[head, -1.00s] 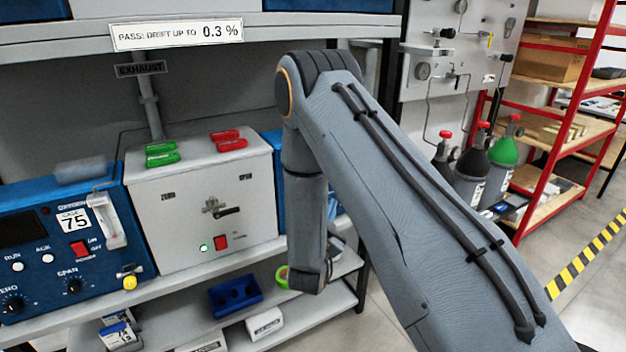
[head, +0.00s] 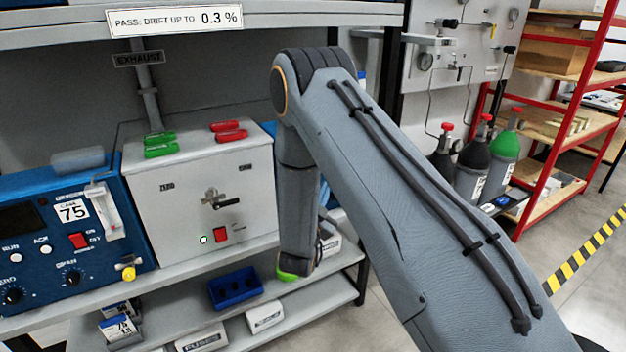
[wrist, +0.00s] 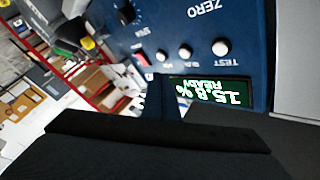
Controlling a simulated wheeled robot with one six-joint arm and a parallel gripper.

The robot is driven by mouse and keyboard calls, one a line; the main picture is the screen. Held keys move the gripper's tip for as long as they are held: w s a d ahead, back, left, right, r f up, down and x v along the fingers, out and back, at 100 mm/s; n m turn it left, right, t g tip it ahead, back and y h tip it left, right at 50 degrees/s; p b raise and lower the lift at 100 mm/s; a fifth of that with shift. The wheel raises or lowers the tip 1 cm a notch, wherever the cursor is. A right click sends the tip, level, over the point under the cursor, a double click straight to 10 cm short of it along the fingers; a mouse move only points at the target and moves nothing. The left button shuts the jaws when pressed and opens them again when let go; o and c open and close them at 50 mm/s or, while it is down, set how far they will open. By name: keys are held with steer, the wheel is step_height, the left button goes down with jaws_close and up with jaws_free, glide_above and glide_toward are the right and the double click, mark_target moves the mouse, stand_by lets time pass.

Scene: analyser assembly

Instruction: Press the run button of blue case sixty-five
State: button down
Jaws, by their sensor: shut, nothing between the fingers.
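A blue case (wrist: 172,25) fills the upper part of the wrist view, upside down. Its number does not show. It has white TEST (wrist: 220,47), RUN (wrist: 185,51) and ACK (wrist: 160,55) buttons in a row, with a red switch (wrist: 141,60) at the end. Its lit display (wrist: 212,92) reads 15.8 % READY. My gripper (wrist: 162,98) is shut and empty, dark in front of the panel near the display and the buttons. Its tips are hard to make out, and I cannot tell any touch. My arm hides most of this case in the head view.
Another blue case labelled 75 (head: 72,212) stands at the left, with a white valve box (head: 200,200) beside it. Below are a blue bin (head: 235,290) and small boxes on the lower shelf. Gas cylinders (head: 472,170) and a red rack (head: 545,190) stand at the right.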

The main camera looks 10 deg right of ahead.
steer(key=shift+w+a+b, duration=0.2)
steer(key=shift+w+b, duration=0.05)
steer(key=shift+w, duration=0.4)
steer(key=shift+w+a+b, duration=0.25)
steer(key=shift+w+b, duration=0.05)
steer(key=shift+w, duration=0.35)
steer(key=shift+w+a+b, duration=0.2)
steer(key=shift+w+b, duration=0.05)
steer(key=shift+w, duration=0.4)
steer(key=shift+w, duration=0.1)
stand_by(0.5)
steer(key=shift+w+a, duration=0.1)
steer(key=shift+w, duration=0.2)
steer(key=shift+w+a+b, duration=0.15)
steer(key=shift+w+b, duration=0.2)
steer(key=shift+b, duration=0.15)
stand_by(0.6)
steer(key=shift+s, duration=0.1)
steer(key=shift+s+d+p, duration=0.25)
steer(key=shift+s+p, duration=0.1)
steer(key=shift+s, duration=0.35)
steer(key=s, duration=0.1)
steer(key=s+d+p, duration=0.1)
steer(key=s, duration=0.1)
steer(key=s+p, duration=0.1)
steer(key=shift+s+d, duration=0.3)
steer(key=shift+s, duration=0.05)
stand_by(0.3)
